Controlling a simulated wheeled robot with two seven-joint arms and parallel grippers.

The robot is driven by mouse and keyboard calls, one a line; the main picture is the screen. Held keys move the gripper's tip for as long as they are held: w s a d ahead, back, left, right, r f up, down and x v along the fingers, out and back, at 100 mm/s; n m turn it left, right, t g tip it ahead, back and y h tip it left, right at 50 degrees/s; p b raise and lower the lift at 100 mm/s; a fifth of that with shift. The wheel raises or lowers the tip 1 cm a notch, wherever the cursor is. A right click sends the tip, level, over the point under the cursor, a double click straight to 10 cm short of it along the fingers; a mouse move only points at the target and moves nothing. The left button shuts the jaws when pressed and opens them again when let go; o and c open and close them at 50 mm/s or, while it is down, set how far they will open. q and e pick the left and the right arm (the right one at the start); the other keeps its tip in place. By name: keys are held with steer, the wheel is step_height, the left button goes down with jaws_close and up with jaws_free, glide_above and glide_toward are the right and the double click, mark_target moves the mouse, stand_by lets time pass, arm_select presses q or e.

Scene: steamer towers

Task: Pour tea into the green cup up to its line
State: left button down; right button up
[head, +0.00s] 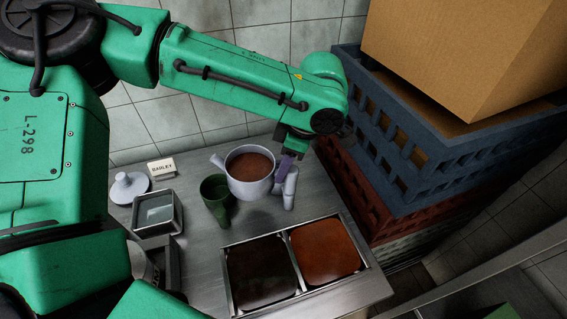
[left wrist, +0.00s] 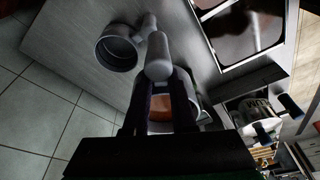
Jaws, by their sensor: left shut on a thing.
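The grey pot (head: 250,178), full of brown tea to near its rim, is upright at the back of the counter, its spout pointing left. My left gripper (head: 286,166) is shut on the pot's handle. The left wrist view shows the handle (left wrist: 158,62) between the fingers, with the tea (left wrist: 160,112) beyond. I cannot tell whether the pot touches the counter. The dark green cup (head: 215,190) stands upright just left of the pot, under the spout side, its handle toward me. Its inside is dark; I see no tea or line. My right gripper is out of view.
A grey cup (head: 290,188) with a handle stands right of the pot. Two filled trays (head: 228,276) are sunk into the counter in front. A lid (head: 129,187), a square container (head: 158,212) and a small label (head: 161,168) are left. Stacked crates (head: 400,155) rise at right.

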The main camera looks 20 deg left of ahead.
arm_select(q)
steer(key=h, duration=0.1)
steer(key=a+r+h+p, duration=0.1)
steer(key=h, duration=0.1)
steer(key=shift+a+r+t, duration=0.1)
steer(key=shift+t, duration=0.2)
steer(key=r+h+p, duration=0.2)
steer(key=p, duration=0.1)
steer(key=shift+s+a+r, duration=0.1)
steer(key=shift+a+r, duration=0.1)
steer(key=shift+r, duration=0.1)
steer(key=shift+s+a+r+t+h+p, duration=0.15)
steer(key=shift+a+r+h+p, duration=0.5)
steer(key=shift+p, duration=0.65)
steer(key=shift+s+a+r+t+h+p, duration=0.1)
steer(key=shift+a+r+t+h+p, duration=0.15)
steer(key=shift+a+r+h+p, duration=0.75)
steer(key=shift+s+a+r+t+h+p, duration=0.1)
steer(key=shift+a+t+h+p, duration=0.4)
steer(key=shift+p, duration=1.15)
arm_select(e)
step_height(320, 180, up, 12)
